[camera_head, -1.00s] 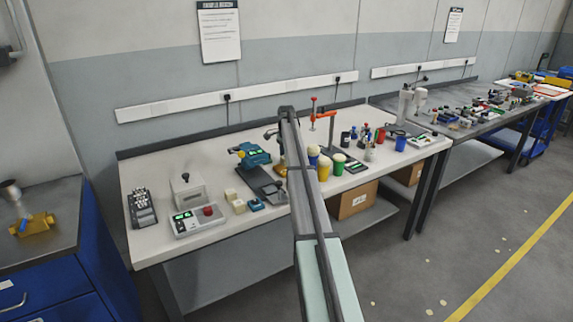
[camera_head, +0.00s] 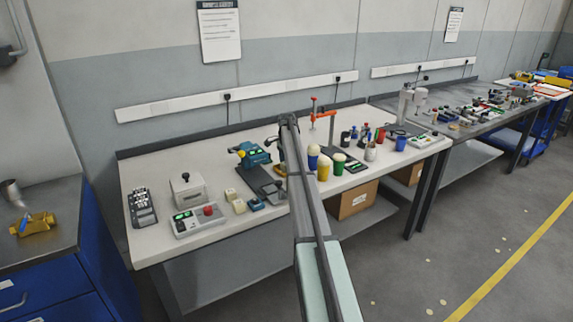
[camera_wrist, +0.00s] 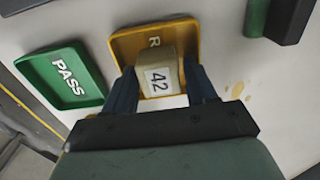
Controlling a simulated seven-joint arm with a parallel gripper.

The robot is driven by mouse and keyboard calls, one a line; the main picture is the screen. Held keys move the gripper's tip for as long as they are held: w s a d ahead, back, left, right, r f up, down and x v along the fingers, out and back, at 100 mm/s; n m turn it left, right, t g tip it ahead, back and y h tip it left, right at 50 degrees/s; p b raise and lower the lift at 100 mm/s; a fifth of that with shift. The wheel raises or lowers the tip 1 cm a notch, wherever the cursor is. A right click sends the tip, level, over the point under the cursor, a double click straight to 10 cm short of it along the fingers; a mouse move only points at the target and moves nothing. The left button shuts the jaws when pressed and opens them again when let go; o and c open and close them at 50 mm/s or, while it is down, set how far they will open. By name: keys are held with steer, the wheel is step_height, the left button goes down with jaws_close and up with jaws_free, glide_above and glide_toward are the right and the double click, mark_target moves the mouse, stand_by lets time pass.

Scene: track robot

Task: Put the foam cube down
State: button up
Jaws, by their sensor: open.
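The foam cube (camera_wrist: 160,62) is a tan block with a white label reading 42. In the wrist view it sits within the outline of a yellow tray (camera_wrist: 191,48) whose lettering is mostly covered, only an R showing. My gripper (camera_wrist: 160,80) is open, with one dark blue finger on each side of the cube. I cannot tell whether a finger still touches it. A green tray marked PASS (camera_wrist: 90,58) lies to the left of the yellow one. In the head view my arm hides the gripper, the cube and these trays.
The white bench (camera_head: 235,232) carries a grey box (camera_head: 187,193), a control unit with a red button (camera_head: 197,220), pale cubes (camera_head: 238,205), a teal machine (camera_head: 250,155) and several bottles and cups. A dark green object (camera_wrist: 257,18) stands at the wrist view's top right.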

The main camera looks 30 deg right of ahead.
steer(key=shift+r, duration=0.1)
step_height(320, 180, up, 12)
stand_by(0.5)
stand_by(0.5)
